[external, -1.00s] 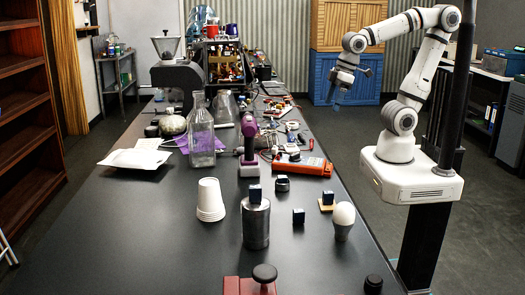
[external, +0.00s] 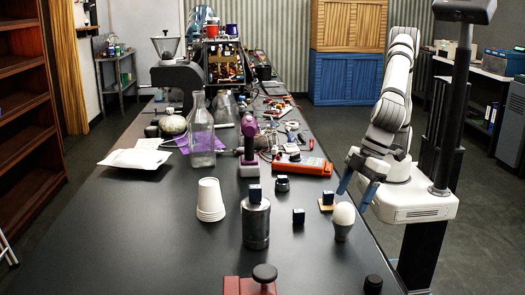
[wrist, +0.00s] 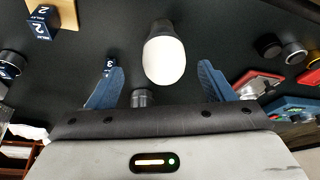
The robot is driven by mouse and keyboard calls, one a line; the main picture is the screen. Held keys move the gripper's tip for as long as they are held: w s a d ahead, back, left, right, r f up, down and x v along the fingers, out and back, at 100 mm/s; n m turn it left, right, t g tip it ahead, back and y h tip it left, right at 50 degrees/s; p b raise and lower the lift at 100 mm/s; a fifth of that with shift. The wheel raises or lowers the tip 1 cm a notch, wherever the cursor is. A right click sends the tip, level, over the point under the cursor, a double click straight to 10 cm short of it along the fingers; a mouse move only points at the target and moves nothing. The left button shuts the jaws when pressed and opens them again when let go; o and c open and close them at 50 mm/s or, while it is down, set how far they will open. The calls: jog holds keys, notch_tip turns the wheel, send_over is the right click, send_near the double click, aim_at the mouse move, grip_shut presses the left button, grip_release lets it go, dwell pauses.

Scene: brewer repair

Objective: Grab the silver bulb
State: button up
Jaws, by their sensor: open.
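The bulb (external: 344,214) stands on the dark table near its right edge, white globe up, with a grey-silver base below. It also shows in the wrist view (wrist: 165,60), globe toward me. My gripper (external: 357,187) is open, its two blue fingers pointing down just above and beside the bulb. In the wrist view, the bulb lies between the lines of the two open fingers (wrist: 160,70), a little beyond the fingertips. It does not appear to be held.
A dark cube on a wooden pad (external: 327,207) is close to the bulb's left. Another dark cube (external: 298,216) and a metal cylinder (external: 256,227) with a cube on top stand further left. A black knob (external: 373,284) is near the front right edge.

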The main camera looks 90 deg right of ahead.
aim_at(341, 219)
jog(key=x, duration=0.2)
jog(key=p+x, duration=0.1)
jog(key=x, duration=0.4)
jog(key=shift+w+a+f, duration=0.1)
jog(key=shift+w+a, duration=0.1)
jog(key=shift+a, duration=0.15)
jog(key=shift+c, duration=0.4)
jog(key=c, duration=1)
